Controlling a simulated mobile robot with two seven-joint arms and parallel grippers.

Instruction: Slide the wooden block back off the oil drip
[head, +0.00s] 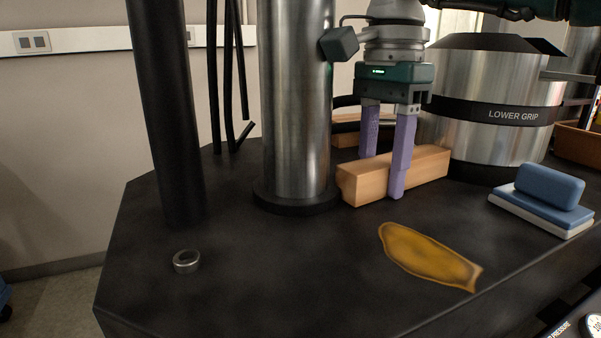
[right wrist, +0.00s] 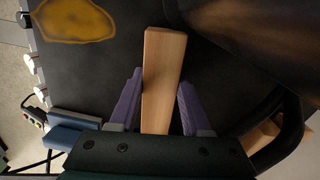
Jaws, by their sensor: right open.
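The wooden block (head: 425,167) lies on the dark machine table beside the steel column. It also shows in the right wrist view (right wrist: 162,75). The oil drip (head: 428,256) is an amber patch on the table, nearer the front, with bare table between it and the block. It also shows in the right wrist view (right wrist: 73,18). My right gripper (head: 383,175) points down with its purple fingers on either side of the block. In the right wrist view the gripper (right wrist: 158,105) is open, with gaps beside the block. My left gripper is not in view.
A steel column (head: 297,100) stands left of the block, and a steel cylinder marked LOWER GRIP (head: 490,140) stands to its right. A blue and white pad (head: 545,195) lies near the right edge. A metal ring (head: 186,262) lies front left. The front middle is otherwise clear.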

